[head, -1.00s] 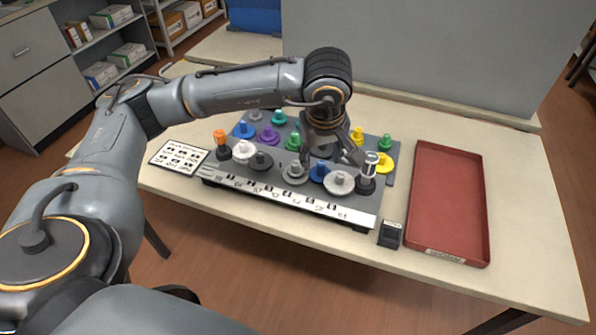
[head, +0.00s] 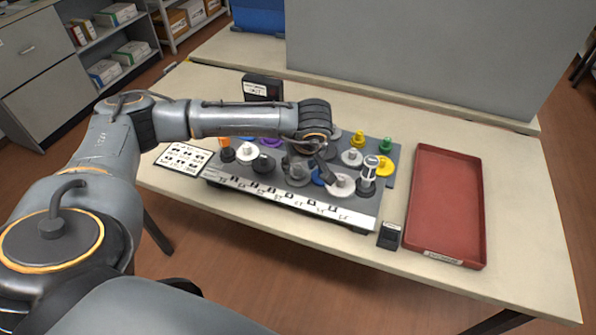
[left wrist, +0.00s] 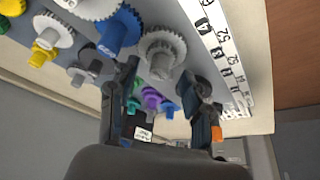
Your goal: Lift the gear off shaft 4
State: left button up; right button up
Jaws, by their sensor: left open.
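A grey rack (head: 345,212) on the table holds several coloured gears on shafts, with a white numbered strip along its front. In the head view the numbers are too small to read surely. My left gripper (head: 306,166) is low over the middle of the front row, close to a grey gear (head: 296,175) that it partly hides. In the left wrist view this grey gear (left wrist: 160,50) with its hub lies between the tips of the open left gripper (left wrist: 168,75). Whether the fingers touch it I cannot tell. A blue gear (left wrist: 121,30) is close beside one finger. My right gripper is not in view.
A red tray (head: 440,212) lies empty to the right of the rack. A small dark device (head: 389,235) sits between them near the front edge. A printed card (head: 184,157) lies left of the rack. A black box (head: 262,87) stands behind.

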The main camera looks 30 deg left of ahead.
aim_at(298, 172)
pick_arm(q)
jog(key=shift+x, duration=1.25)
jog(key=shift+s, duration=0.1)
grip_shut()
jog(key=shift+r, duration=0.1)
